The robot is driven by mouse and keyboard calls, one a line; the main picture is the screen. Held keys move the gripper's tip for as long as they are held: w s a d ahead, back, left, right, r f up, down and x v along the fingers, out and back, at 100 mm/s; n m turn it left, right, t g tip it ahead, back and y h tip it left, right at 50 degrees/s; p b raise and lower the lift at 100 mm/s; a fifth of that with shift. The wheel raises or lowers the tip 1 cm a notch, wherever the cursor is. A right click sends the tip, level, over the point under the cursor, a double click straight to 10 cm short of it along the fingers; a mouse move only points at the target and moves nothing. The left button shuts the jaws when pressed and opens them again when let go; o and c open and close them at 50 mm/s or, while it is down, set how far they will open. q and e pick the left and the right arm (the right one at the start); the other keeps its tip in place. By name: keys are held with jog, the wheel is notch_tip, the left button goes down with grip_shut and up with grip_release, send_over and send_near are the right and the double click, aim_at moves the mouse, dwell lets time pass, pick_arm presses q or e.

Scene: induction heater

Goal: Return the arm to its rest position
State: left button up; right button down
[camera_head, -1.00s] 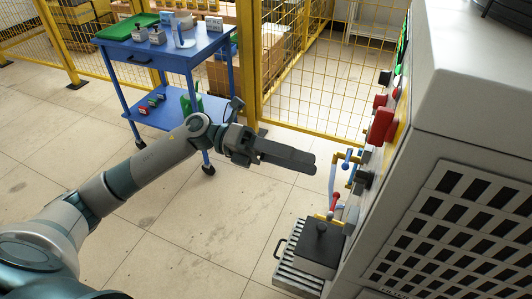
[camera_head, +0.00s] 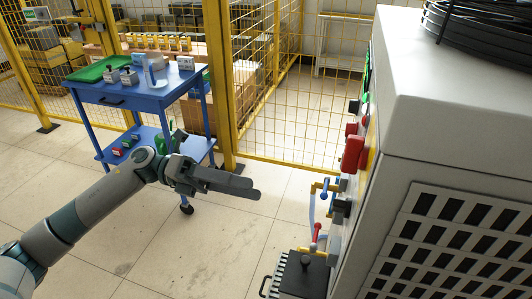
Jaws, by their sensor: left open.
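My left arm comes in from the lower left and reaches to mid-picture. Its left gripper (camera_head: 256,188) is open and empty, with its fingers pointing right towards the heater cabinet. It hangs in the air, apart from the cabinet and its valve handles. My right gripper is not in view. The grey induction heater cabinet (camera_head: 455,95) fills the right side. Its front carries a red switch (camera_head: 353,152), a blue valve handle (camera_head: 324,188) and a red valve handle (camera_head: 317,232).
A blue cart (camera_head: 150,98) with a green tray (camera_head: 98,69) and small boxes stands behind the arm. Yellow mesh fencing (camera_head: 255,80) runs along the back. A dark block with a knob (camera_head: 303,275) sits low beside the cabinet. The tiled floor below the arm is clear.

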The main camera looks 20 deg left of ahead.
pick_arm(q)
jog(key=w+d+f+n+t+y, duration=0.1)
jog(key=w+f+n+t+y, duration=0.15)
jog(key=n+t, duration=0.65)
jog(key=w+d+f+n+t+y, duration=0.15)
jog(key=w+n+t, duration=0.25)
jog(key=n+t, duration=0.55)
jog(key=s+a+f+n+g+y, duration=0.1)
jog(key=a+f+n+y, duration=0.1)
jog(key=f+n+y, duration=0.4)
jog(key=s+a+f+n+g+y, duration=0.1)
jog(key=a+f+n+y, duration=0.25)
jog(key=f+n, duration=0.45)
jog(key=s+d+f+n+g+y, duration=0.15)
jog(key=s+f+n+g, duration=0.35)
jog(key=s+f, duration=0.65)
jog(key=s+d+f+n+g+y, duration=0.1)
jog(key=s+d+f+n+g, duration=0.15)
jog(key=s+f+g, duration=0.85)
jog(key=s+f+t+p, duration=0.4)
jog(key=f+t+p, duration=0.1)
jog(key=f+p, duration=0.8)
jog(key=shift+a+f+y+p, duration=0.35)
jog(key=shift+f+y, duration=0.05)
jog(key=shift+f, duration=0.45)
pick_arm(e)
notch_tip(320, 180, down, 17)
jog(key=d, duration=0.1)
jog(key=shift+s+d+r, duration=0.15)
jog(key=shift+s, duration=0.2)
